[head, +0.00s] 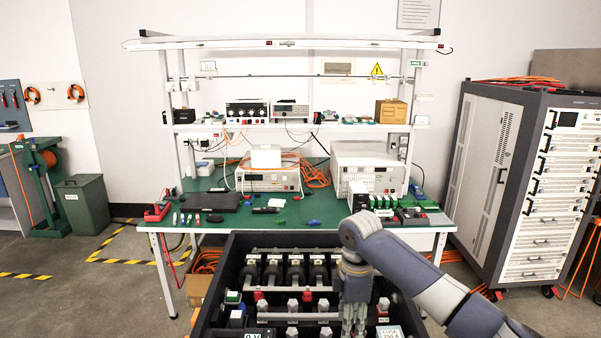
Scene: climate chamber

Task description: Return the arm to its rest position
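My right arm (420,275) comes in from the right and bends down at the wrist over a black open case (216,300) in the foreground. My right gripper (354,326) points straight down over or into the middle-right of the case. Its fingers are small and blend with the grey parts behind them, so I cannot tell whether they are open or shut, or touching anything. My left arm and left gripper are not in view.
The case holds several black-and-grey modules (295,268) and terminals with red and green caps. A workbench with a green top (240,222) and instruments stands behind it. A tall grey equipment cabinet (490,170) is at the right. Open floor (90,300) lies at the left.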

